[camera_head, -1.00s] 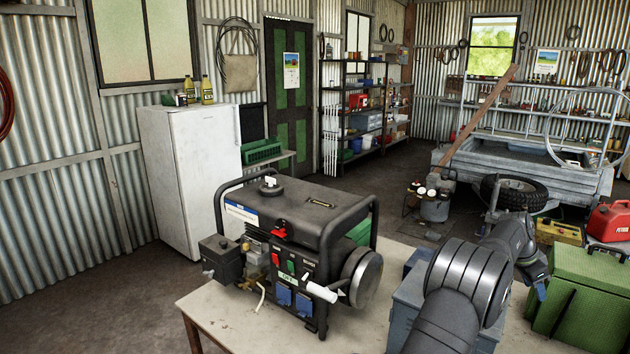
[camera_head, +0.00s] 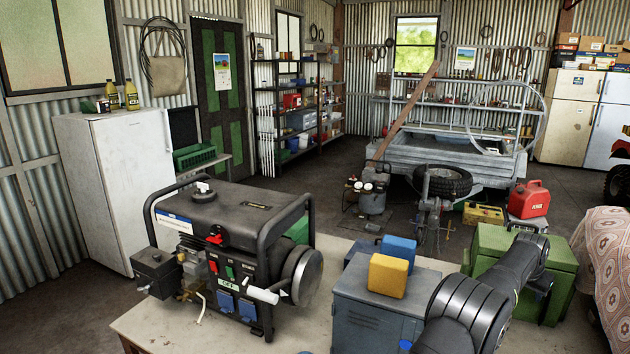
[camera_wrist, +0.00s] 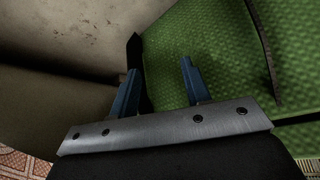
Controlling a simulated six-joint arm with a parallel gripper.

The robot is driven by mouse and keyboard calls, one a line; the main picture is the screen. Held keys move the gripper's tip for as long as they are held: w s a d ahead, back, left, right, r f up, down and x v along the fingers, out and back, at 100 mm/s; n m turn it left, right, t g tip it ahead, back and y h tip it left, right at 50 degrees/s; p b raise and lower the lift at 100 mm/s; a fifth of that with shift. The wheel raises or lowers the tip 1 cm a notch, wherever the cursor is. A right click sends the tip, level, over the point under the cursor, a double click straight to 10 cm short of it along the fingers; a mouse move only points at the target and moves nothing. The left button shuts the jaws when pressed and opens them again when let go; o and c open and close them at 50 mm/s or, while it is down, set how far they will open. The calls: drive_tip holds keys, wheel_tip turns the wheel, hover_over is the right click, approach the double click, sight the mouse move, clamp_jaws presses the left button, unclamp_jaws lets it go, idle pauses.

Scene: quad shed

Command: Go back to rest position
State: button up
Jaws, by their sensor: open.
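My gripper (camera_wrist: 158,90) shows in the wrist view with its two blue fingers spread apart and nothing between them. Behind the fingers are a green textured surface and the pale, stained table top. In the head view my dark arm reaches from the lower right over the table toward the green box (camera_head: 492,243). The fingertips are hidden in the head view.
A generator (camera_head: 235,245) stands on the table (camera_head: 150,325). A grey-blue metal box (camera_head: 375,312) beside my arm carries a yellow block (camera_head: 388,275) and a blue block (camera_head: 398,247). A red fuel can (camera_head: 528,198) and a patterned cloth (camera_head: 608,260) are at the right.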

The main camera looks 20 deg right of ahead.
drive_tip(key=shift+n+t, duration=0.4)
drive_tip(key=shift+n, duration=0.4)
drive_tip(key=s+d+f, duration=0.4)
drive_tip(key=s+f, duration=0.1)
drive_tip(key=shift+f, duration=0.75)
wheel_tip(320, 180, up, 6)
drive_tip(key=w, duration=0.1)
drive_tip(key=w+a+r+m+g, duration=0.2)
drive_tip(key=w+a+m, duration=0.2)
drive_tip(key=w+a, duration=0.6)
drive_tip(key=shift+w+a+r, duration=0.2)
drive_tip(key=shift+a+r, duration=0.1)
drive_tip(key=shift+r, duration=0.05)
